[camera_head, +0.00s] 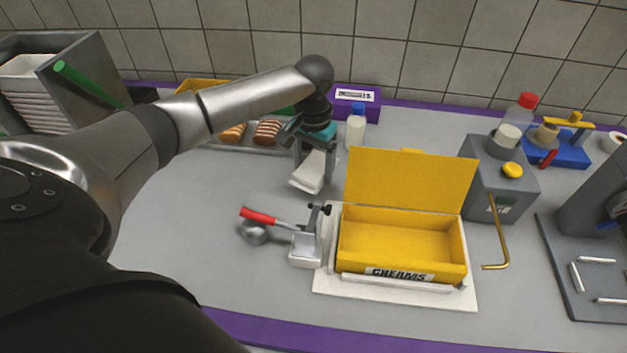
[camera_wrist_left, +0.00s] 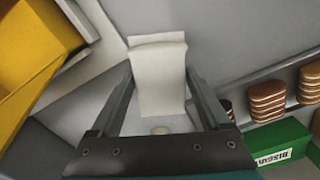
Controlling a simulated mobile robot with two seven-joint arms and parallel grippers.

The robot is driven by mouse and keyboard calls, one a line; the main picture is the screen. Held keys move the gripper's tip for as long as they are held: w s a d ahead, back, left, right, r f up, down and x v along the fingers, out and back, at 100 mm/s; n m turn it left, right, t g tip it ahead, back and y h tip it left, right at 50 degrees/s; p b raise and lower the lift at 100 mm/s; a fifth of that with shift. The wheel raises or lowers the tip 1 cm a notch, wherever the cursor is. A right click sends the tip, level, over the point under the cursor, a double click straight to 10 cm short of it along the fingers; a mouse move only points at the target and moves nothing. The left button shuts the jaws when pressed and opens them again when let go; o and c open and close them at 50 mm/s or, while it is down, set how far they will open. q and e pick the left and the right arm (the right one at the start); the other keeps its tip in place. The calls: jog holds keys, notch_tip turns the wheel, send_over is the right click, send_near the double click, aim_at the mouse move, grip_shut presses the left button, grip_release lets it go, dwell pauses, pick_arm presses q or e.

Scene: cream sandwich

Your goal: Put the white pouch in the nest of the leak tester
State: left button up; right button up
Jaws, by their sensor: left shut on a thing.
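The white pouch (camera_head: 309,176) is held upright between the fingers of my left gripper (camera_head: 314,152), above the grey table left of the yellow box. The left wrist view shows the pouch (camera_wrist_left: 159,75) between the two fingers of the gripper (camera_wrist_left: 158,92). At the far right, a grey machine (camera_head: 598,195) stands on a dark base plate (camera_head: 556,262) with several short white bars around a bare area, which looks like the leak tester's nest. The pouch is well to the left of it. My right gripper is not in view.
An open yellow box (camera_head: 400,238) marked CREAMS stands on a white board between pouch and machine, its lid raised. A red-handled clamp (camera_head: 306,240) stands left of it. A grey block (camera_head: 500,180) with a brass pipe (camera_head: 503,240) stands right. A white bottle (camera_head: 356,130) is behind.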

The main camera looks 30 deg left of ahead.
pick_arm(q)
jog(key=shift+f+b, duration=0.5)
jog(key=shift+f, duration=1.6)
jog(key=shift+f, duration=0.1)
jog(key=o, duration=1.2)
